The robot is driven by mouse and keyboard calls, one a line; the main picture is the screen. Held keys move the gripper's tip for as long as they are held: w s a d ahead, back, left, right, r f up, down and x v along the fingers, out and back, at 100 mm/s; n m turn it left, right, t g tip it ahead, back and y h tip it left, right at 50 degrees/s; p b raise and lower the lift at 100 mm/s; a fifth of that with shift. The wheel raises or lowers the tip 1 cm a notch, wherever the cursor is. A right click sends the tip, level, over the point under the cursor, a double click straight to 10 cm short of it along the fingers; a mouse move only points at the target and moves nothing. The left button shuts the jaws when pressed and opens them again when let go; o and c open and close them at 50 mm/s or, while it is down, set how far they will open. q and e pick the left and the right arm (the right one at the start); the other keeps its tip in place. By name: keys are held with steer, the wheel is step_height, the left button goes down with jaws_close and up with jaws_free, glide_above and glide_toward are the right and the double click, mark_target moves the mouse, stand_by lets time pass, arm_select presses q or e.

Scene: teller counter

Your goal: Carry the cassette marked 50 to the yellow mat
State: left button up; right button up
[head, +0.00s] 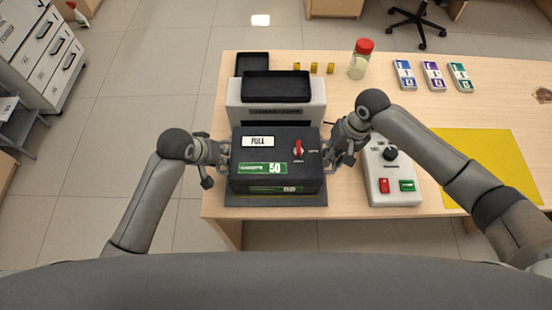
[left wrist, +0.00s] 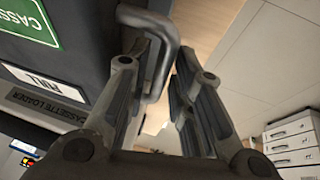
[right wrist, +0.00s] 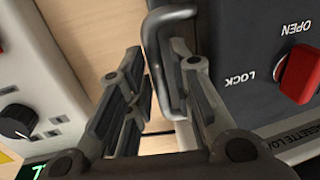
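The black cassette marked 50 (head: 275,170) sits upright on a dark base plate (head: 275,200) at the table's front edge. It has a FULL label, green strips and a red knob (head: 298,148), which also shows in the right wrist view (right wrist: 298,75). My left gripper (head: 222,153) is open, its fingers either side of the left handle (left wrist: 160,50). My right gripper (head: 332,150) is open, its fingers either side of the right handle (right wrist: 158,50). The yellow mat (head: 500,155) lies flat at the table's right, partly covered by my right arm.
A grey control box (head: 390,170) stands just right of the cassette, between it and the mat. The cassette loader (head: 240,115) with black trays (head: 275,86) stands behind. A red-capped jar (head: 360,60) and several banknote bundles (head: 433,75) are at the back.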

arm_select(q)
steer(key=shift+w+d+f, duration=0.1)
steer(key=shift+w+f, duration=0.15)
steer(key=shift+f, duration=0.3)
arm_select(e)
steer(key=shift+a+f, duration=0.1)
steer(key=shift+f, duration=0.55)
arm_select(q)
steer(key=shift+c, duration=0.3)
arm_select(e)
steer(key=shift+c, duration=0.3)
arm_select(q)
jaws_close()
arm_select(e)
jaws_close()
arm_select(q)
steer(key=shift+r, duration=0.1)
arm_select(e)
steer(key=shift+w+r, duration=0.1)
steer(key=shift+r, duration=0.05)
